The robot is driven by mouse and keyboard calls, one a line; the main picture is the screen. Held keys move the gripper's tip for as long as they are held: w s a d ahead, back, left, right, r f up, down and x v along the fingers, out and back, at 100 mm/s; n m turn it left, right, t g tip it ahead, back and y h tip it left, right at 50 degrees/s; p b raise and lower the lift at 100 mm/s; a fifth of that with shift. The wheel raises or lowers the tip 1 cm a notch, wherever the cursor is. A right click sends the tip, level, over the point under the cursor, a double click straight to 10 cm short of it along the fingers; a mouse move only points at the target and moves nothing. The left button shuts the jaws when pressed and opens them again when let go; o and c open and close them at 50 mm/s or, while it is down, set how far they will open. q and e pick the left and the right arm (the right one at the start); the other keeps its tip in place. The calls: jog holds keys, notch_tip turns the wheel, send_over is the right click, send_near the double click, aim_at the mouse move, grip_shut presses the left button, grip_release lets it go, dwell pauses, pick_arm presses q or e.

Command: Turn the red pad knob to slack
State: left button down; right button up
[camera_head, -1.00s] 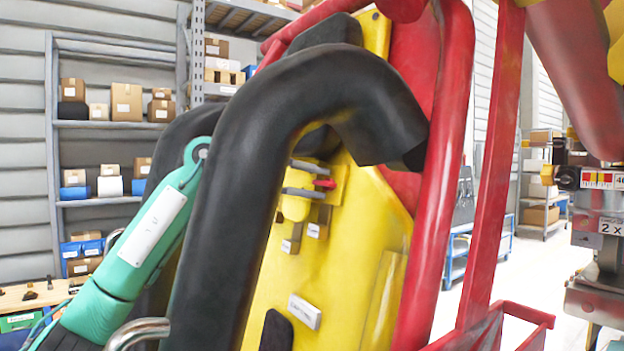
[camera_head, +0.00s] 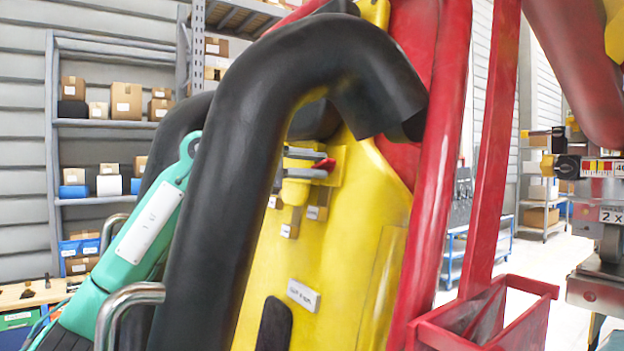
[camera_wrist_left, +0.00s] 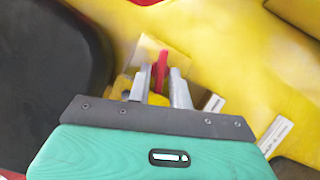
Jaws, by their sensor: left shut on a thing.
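The red pad knob (camera_head: 324,165) shows as a small red tip on the yellow seat back (camera_head: 345,225), just right of my grey fingers. My left gripper (camera_head: 308,163) reaches it from behind the thick black restraint tube (camera_head: 215,170), which hides most of the gripper and wrist. In the left wrist view, the red knob (camera_wrist_left: 161,70) stands between the two grey fingers of my left gripper (camera_wrist_left: 160,82). The gripper is shut on the knob. A small white label (camera_head: 303,295) sits lower on the yellow surface; I cannot read it. My right gripper is not in view.
The black tube stands close in front of my left arm (camera_head: 140,245). A red frame post (camera_head: 440,170) and a red open box (camera_head: 480,315) are at the right. Shelves with boxes (camera_head: 125,125) stand far behind. A black pad (camera_wrist_left: 55,60) is left of the gripper.

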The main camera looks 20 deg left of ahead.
pick_arm(q)
jog(key=n+t+b, duration=0.1)
jog(key=n+b, duration=0.2)
jog(key=n, duration=0.1)
jog(key=n+t+b, duration=0.2)
jog(key=n+b, duration=0.2)
jog(key=n, duration=0.1)
jog(key=f+n+t+y+b, duration=0.1)
jog(key=n+t+b, duration=0.1)
jog(key=n+b, duration=0.2)
jog(key=shift+s+d+n, duration=0.25)
jog(key=shift+s+n, duration=0.05)
jog(key=c, duration=1.6)
grip_release()
jog(key=shift+o, duration=0.3)
jog(key=shift+r, duration=0.1)
jog(key=shift+a, duration=0.1)
jog(key=shift+s+b, duration=0.1)
jog(key=shift+b, duration=0.2)
